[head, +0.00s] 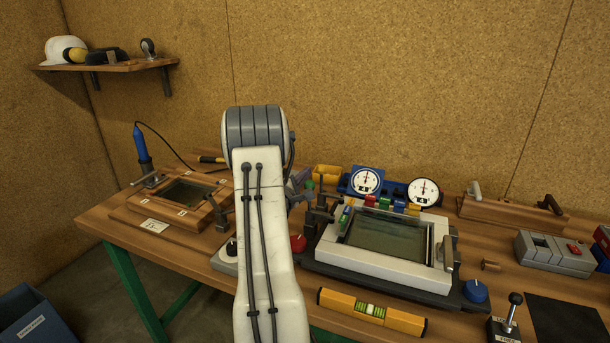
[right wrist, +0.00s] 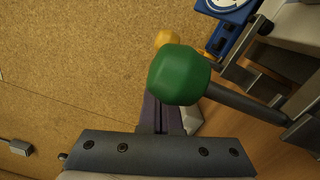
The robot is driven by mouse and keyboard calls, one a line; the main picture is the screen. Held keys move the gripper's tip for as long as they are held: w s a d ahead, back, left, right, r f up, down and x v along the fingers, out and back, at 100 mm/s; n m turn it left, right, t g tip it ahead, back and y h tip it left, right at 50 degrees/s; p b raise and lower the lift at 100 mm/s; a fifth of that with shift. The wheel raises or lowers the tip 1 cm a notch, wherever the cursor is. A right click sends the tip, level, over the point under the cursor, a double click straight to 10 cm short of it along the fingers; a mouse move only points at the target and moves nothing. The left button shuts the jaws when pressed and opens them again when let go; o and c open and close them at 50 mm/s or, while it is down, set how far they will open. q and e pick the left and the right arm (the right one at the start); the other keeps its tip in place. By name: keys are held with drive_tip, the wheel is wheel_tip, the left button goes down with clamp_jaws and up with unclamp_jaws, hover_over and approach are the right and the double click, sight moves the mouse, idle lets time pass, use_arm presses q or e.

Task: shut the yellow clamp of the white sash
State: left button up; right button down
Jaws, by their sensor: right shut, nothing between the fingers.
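The white sash (head: 385,262) lies on a dark base right of centre in the head view, with a dark glass pane in it. Small coloured pieces line its back edge, one of them yellow (head: 399,206); whether this is the yellow clamp I cannot tell. A green knob (head: 310,185) on a dark lever stands by its left end and fills the middle of the right wrist view (right wrist: 180,75). My right gripper (head: 301,179) is shut and empty, close beside the green knob; its fingers show below the knob (right wrist: 160,117). My left gripper is not in view.
Two dial gauges (head: 365,180) stand behind the sash. A yellow block (head: 327,175) is at the back. A red knob (head: 298,243) is left of the sash, a yellow level (head: 371,312) in front. A wooden frame (head: 185,205) lies further left.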

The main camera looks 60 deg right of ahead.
drive_tip(key=w+a+b, duration=0.1)
drive_tip(key=w+a, duration=0.1)
drive_tip(key=a, duration=0.8)
drive_tip(key=shift+a+f+b, duration=0.35)
drive_tip(key=shift+a+f, duration=0.05)
drive_tip(key=shift+w, duration=0.1)
